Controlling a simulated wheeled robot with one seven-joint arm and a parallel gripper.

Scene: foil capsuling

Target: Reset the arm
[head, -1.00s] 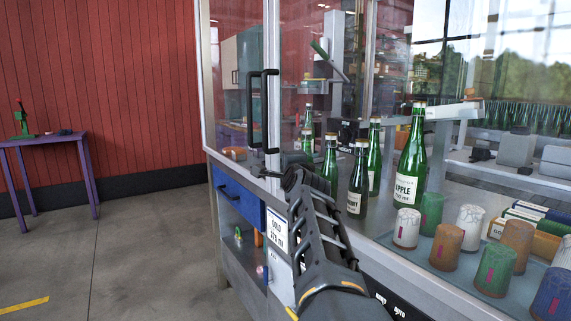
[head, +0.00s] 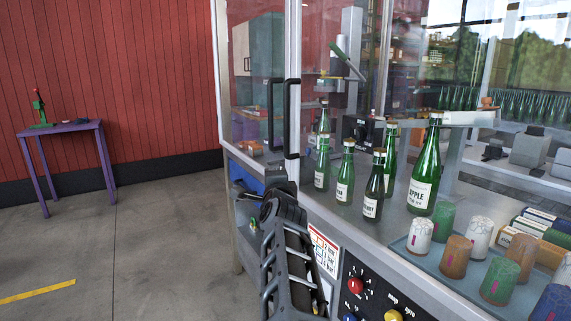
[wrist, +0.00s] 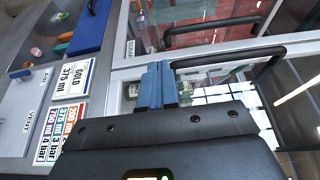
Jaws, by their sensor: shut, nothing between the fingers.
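My gripper shows in the wrist view, where its two blue fingers (wrist: 155,84) are closed together with nothing between them. They are in front of the glass cabinet's frame, beside a black door handle (wrist: 228,56); I cannot tell whether they touch it. In the head view my dark arm reaches up from the bottom middle toward the cabinet's near left corner, below the black handles (head: 291,118). The fingertips are hard to make out there.
Several green bottles (head: 424,180) stand behind the glass. Coloured capsule cups (head: 457,253) stand on a tray at lower right. A control panel (head: 375,290) with knobs is right of my arm. A purple table (head: 62,130) stands at the left wall, with open floor before it.

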